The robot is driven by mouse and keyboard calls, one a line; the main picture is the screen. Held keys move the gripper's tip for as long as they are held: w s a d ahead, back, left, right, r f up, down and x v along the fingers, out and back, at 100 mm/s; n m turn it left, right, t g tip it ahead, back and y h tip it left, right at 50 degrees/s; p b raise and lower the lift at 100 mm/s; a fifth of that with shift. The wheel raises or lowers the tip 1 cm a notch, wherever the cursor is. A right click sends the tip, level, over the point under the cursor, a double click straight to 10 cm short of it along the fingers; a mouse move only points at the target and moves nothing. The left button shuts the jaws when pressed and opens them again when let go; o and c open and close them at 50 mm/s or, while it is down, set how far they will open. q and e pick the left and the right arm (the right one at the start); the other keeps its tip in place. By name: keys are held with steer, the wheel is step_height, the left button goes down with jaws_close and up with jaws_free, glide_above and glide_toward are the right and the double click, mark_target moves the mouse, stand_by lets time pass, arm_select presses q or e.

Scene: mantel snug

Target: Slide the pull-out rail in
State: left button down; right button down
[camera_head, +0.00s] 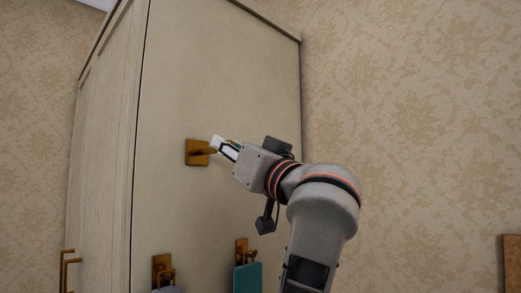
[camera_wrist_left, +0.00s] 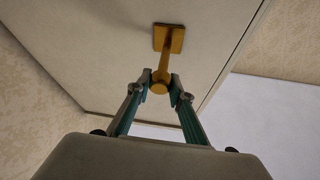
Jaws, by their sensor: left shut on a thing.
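The pull-out rail is a brass rod with a square brass plate (camera_head: 194,153) fixed on the cream cabinet's side panel (camera_head: 215,75). Its rod sticks out from the panel. In the left wrist view the rod (camera_wrist_left: 167,60) runs from its plate to a round knob end between the fingers. In the head view the fingers partly hide the rod's end. My right gripper is not in view.
Below the rail, two brass hooks (camera_head: 162,268) are on the same panel. A teal item (camera_head: 248,279) hangs from the right one. A brown wooden edge (camera_head: 512,264) shows at far right. The panel around the rail is clear.

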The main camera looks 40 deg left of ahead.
mark_target(210, 153)
arm_select(q)
steer(key=a, duration=0.5)
steer(key=a+b, duration=0.1)
steer(key=a, duration=0.1)
steer(key=shift+w+a, duration=0.2)
steer(key=shift+w, duration=0.1)
steer(key=shift+a, duration=0.6)
steer(key=shift+r, duration=0.1)
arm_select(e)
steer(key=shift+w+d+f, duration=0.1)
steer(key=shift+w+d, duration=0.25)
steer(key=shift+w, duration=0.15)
